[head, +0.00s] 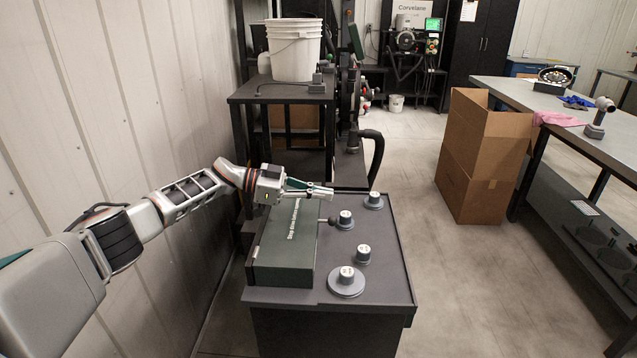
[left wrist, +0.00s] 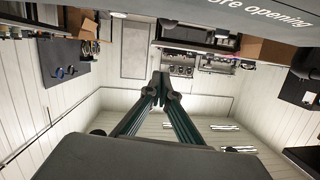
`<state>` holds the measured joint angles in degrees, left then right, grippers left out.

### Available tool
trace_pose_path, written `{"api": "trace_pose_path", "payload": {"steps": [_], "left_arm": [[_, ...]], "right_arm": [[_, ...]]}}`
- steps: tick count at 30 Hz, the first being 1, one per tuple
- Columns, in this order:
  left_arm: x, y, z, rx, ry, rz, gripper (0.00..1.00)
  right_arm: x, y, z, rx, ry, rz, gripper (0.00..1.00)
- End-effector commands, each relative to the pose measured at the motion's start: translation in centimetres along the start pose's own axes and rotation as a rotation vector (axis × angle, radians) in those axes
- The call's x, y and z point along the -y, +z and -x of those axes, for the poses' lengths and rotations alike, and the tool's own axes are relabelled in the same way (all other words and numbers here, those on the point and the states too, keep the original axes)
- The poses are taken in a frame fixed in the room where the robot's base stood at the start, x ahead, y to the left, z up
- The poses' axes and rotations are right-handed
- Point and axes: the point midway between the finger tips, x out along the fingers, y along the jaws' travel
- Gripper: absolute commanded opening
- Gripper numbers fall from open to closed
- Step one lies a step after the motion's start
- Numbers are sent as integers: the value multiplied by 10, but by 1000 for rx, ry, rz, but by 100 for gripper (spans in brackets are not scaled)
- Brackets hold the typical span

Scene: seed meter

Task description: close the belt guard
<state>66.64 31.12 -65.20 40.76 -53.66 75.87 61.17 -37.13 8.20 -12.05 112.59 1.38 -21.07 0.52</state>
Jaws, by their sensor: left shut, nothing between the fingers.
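The belt guard (head: 288,245) is a dark green box-like cover with white lettering, lying along the left side of a dark bench top. Its lettered face points up and looks about flat; I cannot tell whether a gap remains along its edge. A dark round knob (head: 329,221) sticks out on its right side. My left gripper (head: 330,191) is shut and empty, above the far end of the guard, pointing right. In the left wrist view its closed fingers (left wrist: 161,88) show, and part of the lettered guard (left wrist: 262,18) fills the top right. My right gripper is not in view.
Several grey round pieces with white tops, such as the front one (head: 347,280), stand on the bench top (head: 385,255) right of the guard. A rack with a white bucket (head: 294,50) stands behind.

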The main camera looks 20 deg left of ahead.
Motion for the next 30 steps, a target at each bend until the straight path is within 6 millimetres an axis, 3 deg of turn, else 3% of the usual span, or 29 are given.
{"api": "trace_pose_path", "payload": {"steps": [3, 16, 30], "left_arm": [[0, 6, -9, 100, 7, -18, 0], [-4, 40, -29, 190, 14, -21, 0], [-5, 47, -31, 229, 16, -24, 0]], "right_arm": [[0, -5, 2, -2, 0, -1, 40], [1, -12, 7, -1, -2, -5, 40], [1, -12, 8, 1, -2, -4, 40]]}}
